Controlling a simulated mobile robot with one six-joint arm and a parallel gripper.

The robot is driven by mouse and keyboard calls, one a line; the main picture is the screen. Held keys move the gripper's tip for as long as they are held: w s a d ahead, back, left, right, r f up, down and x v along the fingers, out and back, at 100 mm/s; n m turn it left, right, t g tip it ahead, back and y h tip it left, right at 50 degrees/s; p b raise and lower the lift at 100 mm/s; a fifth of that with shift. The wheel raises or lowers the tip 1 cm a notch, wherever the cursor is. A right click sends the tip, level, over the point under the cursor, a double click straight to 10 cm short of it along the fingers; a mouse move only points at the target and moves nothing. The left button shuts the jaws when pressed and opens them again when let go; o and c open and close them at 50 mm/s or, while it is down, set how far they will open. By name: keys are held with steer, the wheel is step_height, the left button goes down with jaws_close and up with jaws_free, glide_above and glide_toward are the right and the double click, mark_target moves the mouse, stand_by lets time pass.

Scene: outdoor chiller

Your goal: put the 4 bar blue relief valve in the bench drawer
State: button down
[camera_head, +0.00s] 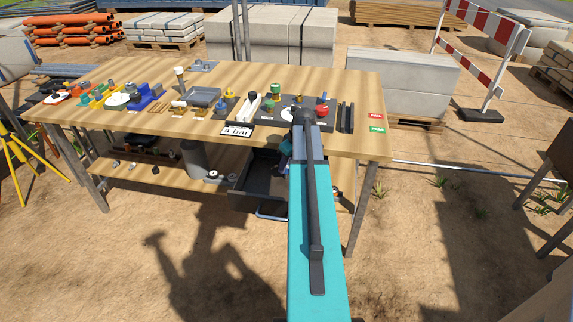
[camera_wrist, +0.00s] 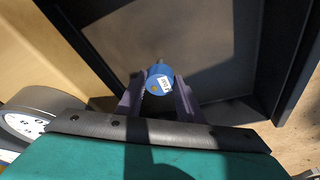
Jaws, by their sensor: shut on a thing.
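The blue relief valve (camera_wrist: 159,79) is between the fingers of my gripper (camera_wrist: 159,94) in the wrist view. Its round blue end carries a small white label, too small to read. My gripper is shut on it. The bench drawer is pulled open under the bench top in the head view (camera_head: 258,181). In the wrist view the drawer's grey floor (camera_wrist: 205,45) and dark walls lie behind the valve, so my gripper is over or inside the drawer; the exact height is unclear. In the head view my arm hides most of my gripper and part of the drawer.
The wooden bench (camera_head: 340,90) bears many fittings and a "4 bar" sign (camera_head: 236,131) near its front edge. Red and green labels sit at the bench's right. A grey cylinder (camera_head: 194,158) stands on the lower shelf. A round white dial (camera_wrist: 25,122) is at the wrist view's left.

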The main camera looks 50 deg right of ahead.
steer(key=shift+f, duration=0.1)
steer(key=c, duration=1.2)
jaws_free()
steer(key=shift+b+v, duration=0.95)
steer(key=shift+v, duration=5.15)
